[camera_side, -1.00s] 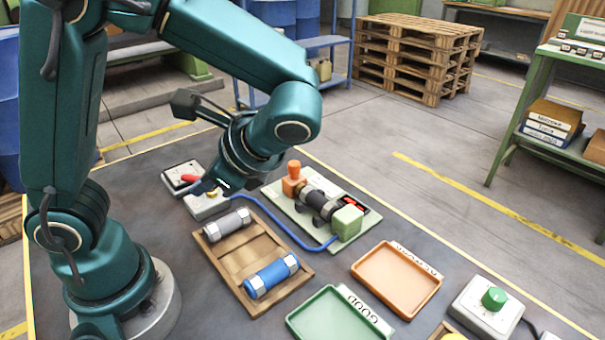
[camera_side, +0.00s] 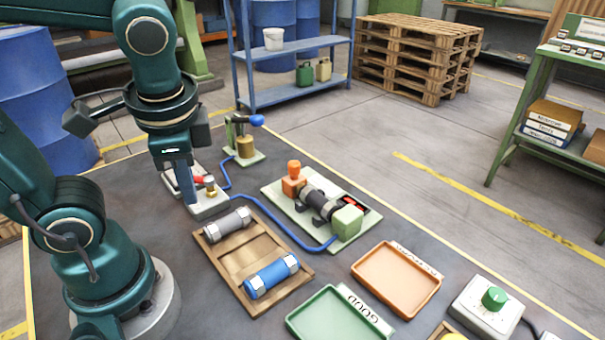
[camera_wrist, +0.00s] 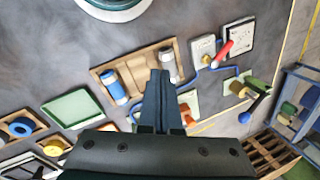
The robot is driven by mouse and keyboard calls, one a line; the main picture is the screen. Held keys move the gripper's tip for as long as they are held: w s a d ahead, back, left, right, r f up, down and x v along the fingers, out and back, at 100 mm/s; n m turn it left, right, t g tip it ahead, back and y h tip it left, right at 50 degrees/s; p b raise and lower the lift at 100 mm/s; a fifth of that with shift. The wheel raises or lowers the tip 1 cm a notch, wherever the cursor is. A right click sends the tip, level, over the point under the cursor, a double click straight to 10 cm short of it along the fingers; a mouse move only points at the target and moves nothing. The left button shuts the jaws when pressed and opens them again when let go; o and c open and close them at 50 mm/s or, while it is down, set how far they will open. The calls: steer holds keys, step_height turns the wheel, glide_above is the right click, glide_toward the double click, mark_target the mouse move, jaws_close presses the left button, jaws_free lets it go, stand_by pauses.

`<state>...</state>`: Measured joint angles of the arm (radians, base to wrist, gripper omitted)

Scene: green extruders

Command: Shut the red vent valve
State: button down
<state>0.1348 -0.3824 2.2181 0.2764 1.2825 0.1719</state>
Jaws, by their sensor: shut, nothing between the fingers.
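The red vent valve handle (camera_side: 203,180) shows beside the brass fitting (camera_side: 210,187) on a pale block (camera_side: 210,207), partly behind my fingers. In the wrist view the red handle (camera_wrist: 223,49) lies slanted across the gap between the pale block (camera_wrist: 203,50) and a white plate (camera_wrist: 240,38). My gripper (camera_side: 190,200) points down at the left of the handle in the side view, its fingers together and empty. In the wrist view my gripper (camera_wrist: 160,73) is apart from the handle, which lies to its right. Whether the fingers touch anything is unclear.
A hand pump with a blue-knobbed lever (camera_side: 245,140) stands behind the valve. A blue hose (camera_side: 285,232) runs to the clamp fixture (camera_side: 300,215). A wooden tray (camera_side: 230,258) with two cylinders lies in front. Orange (camera_side: 397,308) and green (camera_side: 335,335) trays lie right.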

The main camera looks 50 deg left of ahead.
steer(key=d+n+t+h, duration=0.1)
steer(key=w+d+n+t, duration=0.1)
steer(key=t, duration=0.1)
steer(key=d+n+t+h, duration=0.1)
steer(key=n, duration=0.1)
steer(key=shift+w+d+r+h, duration=0.3)
steer(key=c, duration=1.3)
jaws_free()
steer(key=shift+w+d+t, duration=0.15)
steer(key=shift+w+t, duration=0.05)
steer(key=shift+t, duration=0.1)
steer(key=o, duration=0.5)
steer(key=shift+w+r+n, duration=0.1)
steer(key=shift+w+n, duration=0.05)
steer(key=shift+n, duration=0.25)
steer(key=shift+w+d+r+n+t, duration=0.1)
steer(key=shift+w+r+n+t, duration=0.25)
steer(key=shift+n, duration=0.65)
steer(key=n+g+y, duration=0.1)
steer(key=n+g, duration=0.3)
steer(key=n, duration=1.9)
glide_above(195, 176)
steer(key=s, duration=0.1)
steer(key=s+d+x, duration=0.1)
steer(key=x, duration=0.5)
steer(key=shift+d+x, duration=0.15)
steer(key=shift+x, duration=1.1)
steer(key=shift+d+x, duration=0.1)
steer(key=shift+x, duration=1.1)
steer(key=shift+s, duration=0.2)
